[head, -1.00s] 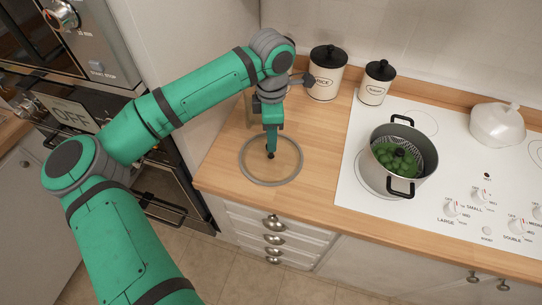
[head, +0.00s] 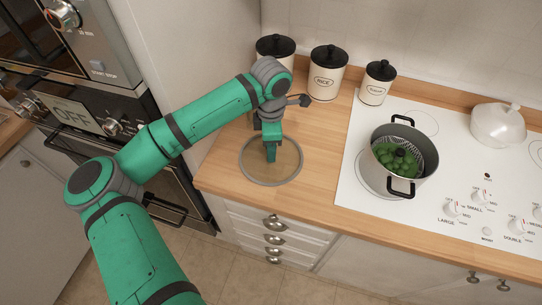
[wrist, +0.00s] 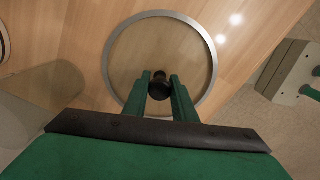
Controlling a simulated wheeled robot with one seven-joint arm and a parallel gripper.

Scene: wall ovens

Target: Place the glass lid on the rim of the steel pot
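The round glass lid (head: 252,176) with a grey metal rim lies flat on the wooden counter, left of the stove. My gripper (head: 271,158) points down over its middle. In the wrist view, the two green fingers (wrist: 160,82) stand on either side of the lid's black knob (wrist: 159,90). The knob fills about the whole gap between the fingertips, but I cannot tell whether they press on it. The lid's ring (wrist: 111,58) shows around the fingers. The steel pot (head: 388,187) stands uncovered on the white cooktop, with two black handles and green vegetables inside.
White canisters with black lids (head: 324,83) (head: 376,85) stand at the wall behind the counter. A white lidded pot (head: 497,127) is at the cooktop's back right. Wall ovens (head: 110,125) are at left. The wooden counter (head: 318,160) between lid and cooktop is clear.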

